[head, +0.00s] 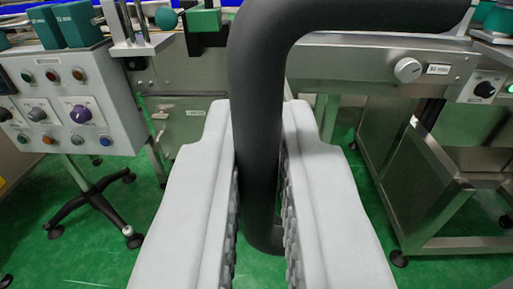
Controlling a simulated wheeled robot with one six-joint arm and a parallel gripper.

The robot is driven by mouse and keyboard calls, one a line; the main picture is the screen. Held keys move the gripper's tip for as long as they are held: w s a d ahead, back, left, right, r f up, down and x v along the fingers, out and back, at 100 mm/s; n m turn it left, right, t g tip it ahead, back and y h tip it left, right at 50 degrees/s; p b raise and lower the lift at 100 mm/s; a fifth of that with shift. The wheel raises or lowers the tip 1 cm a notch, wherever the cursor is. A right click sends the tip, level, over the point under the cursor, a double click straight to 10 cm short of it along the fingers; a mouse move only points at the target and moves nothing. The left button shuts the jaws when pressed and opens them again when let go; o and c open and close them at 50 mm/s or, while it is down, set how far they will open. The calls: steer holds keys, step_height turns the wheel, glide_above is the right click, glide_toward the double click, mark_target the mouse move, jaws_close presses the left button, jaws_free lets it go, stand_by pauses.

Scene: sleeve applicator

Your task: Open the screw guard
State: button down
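A thick dark grey bar (258,110), bent like a handle, comes in from the top right, curves and runs down between my gripper's fingers. I cannot tell from this view if it is the screw guard's handle; no guard panel shows clearly. My gripper (258,125) has two light grey fingers with ribbed inner pads. They stand on both sides of the bar and look closed against it, with almost no gap. The fingers hide part of the bar's sides; its lower end shows between them.
A steel machine frame (345,68) with a knob (407,70) crosses behind. A steel leg frame (440,190) is at right. Green floor (90,255) is open at lower left.

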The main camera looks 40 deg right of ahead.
steer(key=c, duration=1.8)
jaws_free()
steer(key=shift+d, duration=0.1)
steer(key=shift+c, duration=0.2)
steer(key=v, duration=1.7)
steer(key=shift+s+r, duration=0.1)
